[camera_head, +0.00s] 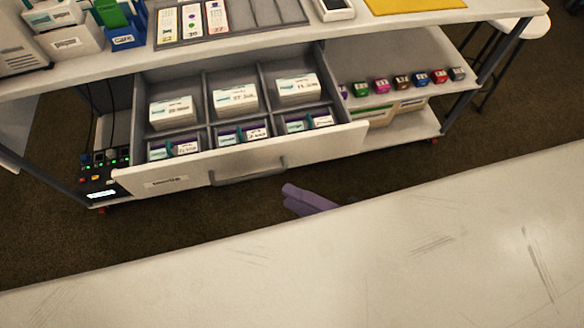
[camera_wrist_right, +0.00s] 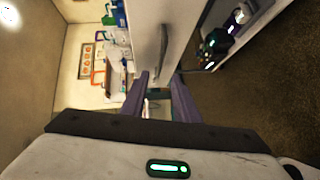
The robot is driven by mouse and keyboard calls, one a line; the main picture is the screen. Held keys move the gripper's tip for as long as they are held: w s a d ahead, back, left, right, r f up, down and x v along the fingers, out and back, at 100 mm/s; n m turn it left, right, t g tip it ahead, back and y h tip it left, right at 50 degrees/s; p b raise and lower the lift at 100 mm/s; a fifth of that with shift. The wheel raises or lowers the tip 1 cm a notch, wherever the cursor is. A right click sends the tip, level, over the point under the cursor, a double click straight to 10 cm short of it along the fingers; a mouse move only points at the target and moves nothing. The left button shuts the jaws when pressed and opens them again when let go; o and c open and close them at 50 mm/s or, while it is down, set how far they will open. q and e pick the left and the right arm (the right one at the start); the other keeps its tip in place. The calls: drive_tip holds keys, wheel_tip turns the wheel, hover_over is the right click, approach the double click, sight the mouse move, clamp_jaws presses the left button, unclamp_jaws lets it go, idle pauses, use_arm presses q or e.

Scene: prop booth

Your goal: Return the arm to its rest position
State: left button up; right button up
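My right gripper (camera_head: 292,195) shows in the head view only as purple fingers in front of the open drawer, just below its handle (camera_head: 248,172) in the picture. A pale scratched surface in the foreground hides the rest of the gripper and arm. In the right wrist view my right gripper (camera_wrist_right: 161,76) has its two purple fingers apart, with nothing held between them. The drawer handle (camera_wrist_right: 164,45) is beyond the fingertips there, apart from them. My left gripper is in neither view.
The drawer (camera_head: 330,142) is pulled out, with labelled boxes and small packs in its compartments. Several small coloured cubes (camera_head: 381,86) line the shelf at right. A dark control box (camera_head: 103,172) with lights stands at left. A stool (camera_head: 520,27) is at upper right.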

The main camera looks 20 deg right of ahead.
drive_tip(key=w+d+f+m+h, duration=0.3)
drive_tip(key=d+f+m+h, duration=0.25)
drive_tip(key=m, duration=0.55)
drive_tip(key=s+d+f+m+g+h, duration=0.3)
drive_tip(key=s+f+m, duration=0.3)
drive_tip(key=m, duration=0.6)
drive_tip(key=shift+f+g, duration=0.3)
drive_tip(key=shift+f, duration=0.4)
